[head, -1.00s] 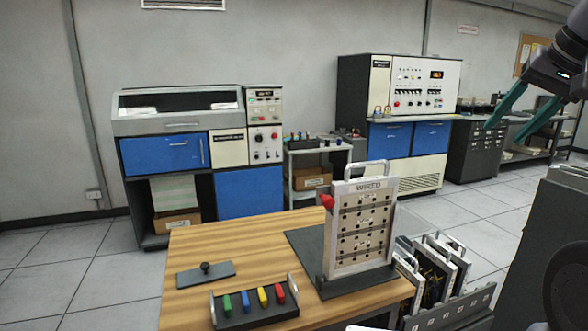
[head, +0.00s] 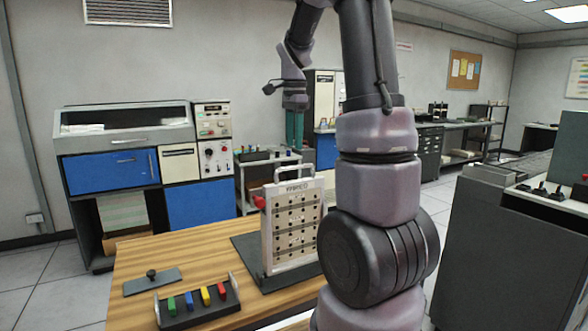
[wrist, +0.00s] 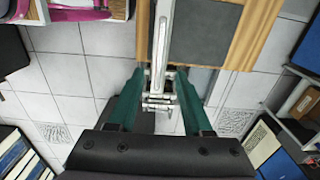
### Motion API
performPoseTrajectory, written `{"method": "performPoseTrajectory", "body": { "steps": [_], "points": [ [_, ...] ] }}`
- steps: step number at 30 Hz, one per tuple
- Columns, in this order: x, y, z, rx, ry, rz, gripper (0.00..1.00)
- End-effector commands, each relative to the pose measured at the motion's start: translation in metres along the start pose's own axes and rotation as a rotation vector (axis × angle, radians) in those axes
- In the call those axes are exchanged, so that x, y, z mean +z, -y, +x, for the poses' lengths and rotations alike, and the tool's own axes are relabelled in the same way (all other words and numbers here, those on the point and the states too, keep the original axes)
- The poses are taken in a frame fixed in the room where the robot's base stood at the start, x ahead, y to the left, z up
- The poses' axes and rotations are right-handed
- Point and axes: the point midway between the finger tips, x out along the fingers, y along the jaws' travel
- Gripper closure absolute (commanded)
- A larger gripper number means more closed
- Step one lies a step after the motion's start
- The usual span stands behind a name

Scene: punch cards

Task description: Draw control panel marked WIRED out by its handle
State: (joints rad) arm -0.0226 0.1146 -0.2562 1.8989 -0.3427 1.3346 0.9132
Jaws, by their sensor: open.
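The control panel marked WIRED (head: 293,228) stands upright on a dark base plate (head: 248,262) on the wooden table. It is pale, with rows of dark holes and a handle loop (head: 295,174) on top. A red knob (head: 259,202) sits at its left edge. My gripper (head: 294,146) is above the panel, pointing down, its green fingers open and apart from the handle. In the wrist view the fingers (wrist: 158,112) are spread, with a pale upright piece (wrist: 163,35), likely the panel from above, ahead of and between them. Nothing is held.
A tray of coloured plugs (head: 198,304) and a small grey plate with a knob (head: 152,280) lie on the table (head: 135,258). Blue-and-grey cabinets stand behind. My arm hides the table's right side. A dark grey console (head: 500,245) stands to the right.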

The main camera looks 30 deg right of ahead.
Motion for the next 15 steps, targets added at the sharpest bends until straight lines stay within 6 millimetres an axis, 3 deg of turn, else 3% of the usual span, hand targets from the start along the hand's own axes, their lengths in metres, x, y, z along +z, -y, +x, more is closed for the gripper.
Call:
{"method": "performPoseTrajectory", "body": {
  "steps": [15],
  "points": [
    [0.0,0.0,0.052,0.004,0.0,0.003,0.5]
  ]
}}
